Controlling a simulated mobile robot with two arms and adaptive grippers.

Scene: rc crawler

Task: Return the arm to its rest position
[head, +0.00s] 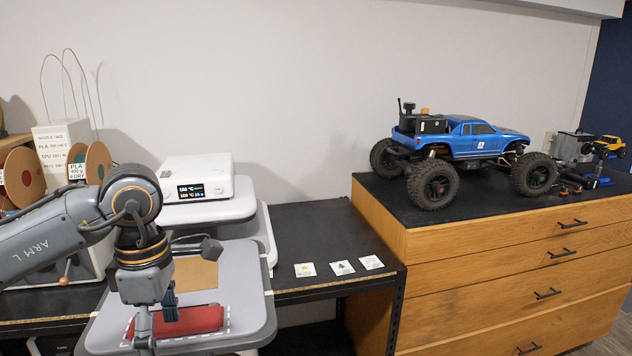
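My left arm (60,240), marked "ARM L", comes in from the left. It bends down at the elbow-like joint. My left gripper (146,335) points down over the front of the grey heat-press-like machine, in front of a red item (200,318) lying inside a dashed white outline. The fingers are seen edge-on and run close to the lower picture edge, so I cannot tell whether they are open or hold anything. My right gripper is not in view.
The machine's lower plate (250,290) and white display unit (198,178) stand close to the arm. Filament spools (25,178) are at left. Cards (342,267) lie on the black table (315,225). A blue crawler truck (470,140) stands on the wooden drawer cabinet (490,250).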

